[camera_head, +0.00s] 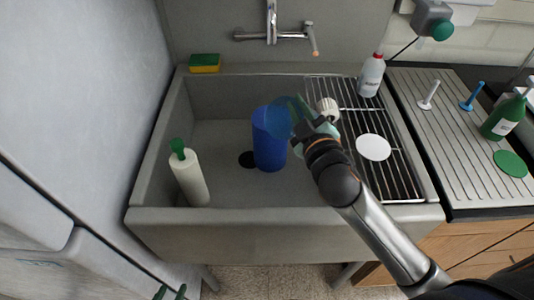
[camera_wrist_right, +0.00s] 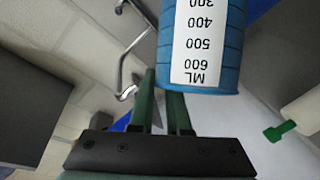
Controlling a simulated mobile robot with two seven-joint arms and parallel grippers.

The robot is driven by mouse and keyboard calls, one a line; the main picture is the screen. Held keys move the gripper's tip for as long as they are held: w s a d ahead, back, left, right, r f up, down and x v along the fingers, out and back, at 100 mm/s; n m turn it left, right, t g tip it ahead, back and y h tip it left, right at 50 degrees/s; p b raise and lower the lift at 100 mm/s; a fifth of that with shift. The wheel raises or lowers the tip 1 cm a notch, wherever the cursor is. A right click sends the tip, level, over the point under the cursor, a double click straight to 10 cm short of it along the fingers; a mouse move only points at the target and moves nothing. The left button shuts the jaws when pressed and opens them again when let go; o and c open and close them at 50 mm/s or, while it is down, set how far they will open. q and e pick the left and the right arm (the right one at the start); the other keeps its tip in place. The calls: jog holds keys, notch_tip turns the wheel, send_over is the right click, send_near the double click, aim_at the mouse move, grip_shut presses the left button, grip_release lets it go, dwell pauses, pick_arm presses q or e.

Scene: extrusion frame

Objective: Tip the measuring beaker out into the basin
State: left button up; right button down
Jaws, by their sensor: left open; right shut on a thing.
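The measuring beaker (camera_wrist_right: 200,50) is light blue with a white scale label. In the head view it shows as a rounded blue shape (camera_head: 281,117) above the grey basin (camera_head: 225,135), tipped over. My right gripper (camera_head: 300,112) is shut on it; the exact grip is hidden. The gripper's green fingers (camera_wrist_right: 162,100) also show in the wrist view. A dark blue cylinder shape (camera_head: 269,150) stands below and left of the beaker; whether it is a container or liquid, I cannot tell. My left gripper (camera_head: 170,292) is open and empty at the bottom edge, outside the basin.
A white bottle with a green cap (camera_head: 190,178) stands in the basin's left part. A dark drain (camera_head: 247,159) lies in the floor. A yellow-green sponge (camera_head: 205,62) lies on the back rim. A tap (camera_head: 272,32) is behind. The rack (camera_head: 395,180) holds a white disc (camera_head: 373,147) and a bottle (camera_head: 371,76).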

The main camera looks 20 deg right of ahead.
aim_at(317, 115)
jog(key=shift+w+d+r+m+g, duration=0.2)
jog(key=shift+d+m, duration=0.15)
jog(key=shift+m, duration=0.05)
jog(key=shift+w+d+r+m+g, duration=0.2)
jog(key=shift+d+m, duration=0.15)
jog(key=shift+m, duration=0.05)
jog(key=d, duration=0.1)
jog(key=w+d+m, duration=0.1)
jog(key=d+m+g+y, duration=0.1)
jog(key=shift+w+d+r, duration=0.2)
jog(key=shift+w+r, duration=0.15)
jog(key=shift+r, duration=0.05)
jog(key=shift+w+d+f+m+g+y, duration=0.15)
jog(key=shift+w+d+f+m+g, duration=0.25)
jog(key=shift+d, duration=0.2)
jog(key=shift+w+d+f+m+g+y, duration=0.2)
jog(key=shift+d+f+m, duration=0.1)
jog(key=shift+d+m, duration=0.25)
jog(key=shift+w+d+m+g+y, duration=0.15)
jog(key=shift+w+d+m+y, duration=0.05)
jog(key=shift+d+m, duration=0.25)
jog(key=shift+w+d+m+g+y, duration=0.2)
jog(key=shift+d+m, duration=0.1)
jog(key=shift+d, duration=0.15)
